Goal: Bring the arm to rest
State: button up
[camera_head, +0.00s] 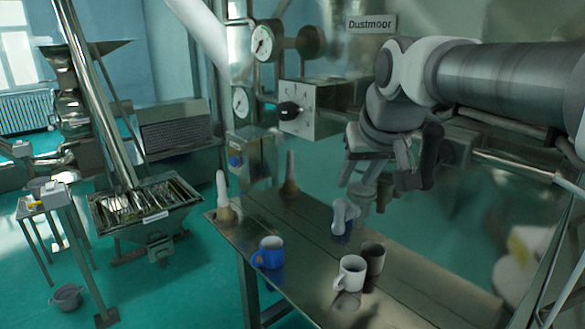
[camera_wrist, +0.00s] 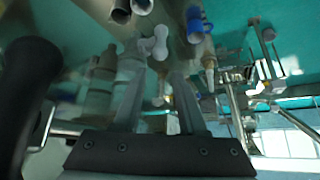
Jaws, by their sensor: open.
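My gripper (camera_head: 362,192) hangs from the arm at the right, above the metal table (camera_head: 400,290). In the wrist view its two fingers (camera_wrist: 157,72) stand apart with nothing held between them. A white, rounded, knobbed object (camera_head: 344,216) stands on the table below the gripper. It shows just beyond the fingertips in the wrist view (camera_wrist: 159,43), and I cannot tell the exact gap.
On the table stand a blue mug (camera_head: 269,253), a white mug (camera_head: 349,274), a dark mug (camera_head: 373,257) and two pale-topped, brown-based objects (camera_head: 225,207) (camera_head: 290,182). Gauges and a control box (camera_head: 313,108) are behind. The sieve hopper (camera_head: 150,205) is left, with floor between.

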jog(key=shift+s+r, duration=0.45)
jog(key=shift+r, duration=0.15)
jog(key=s+f+g, duration=0.1)
jog(key=s+f, duration=1.2)
jog(key=s, duration=0.4)
jog(key=shift+s+a+f, duration=0.3)
jog(key=shift+s+f, duration=0.1)
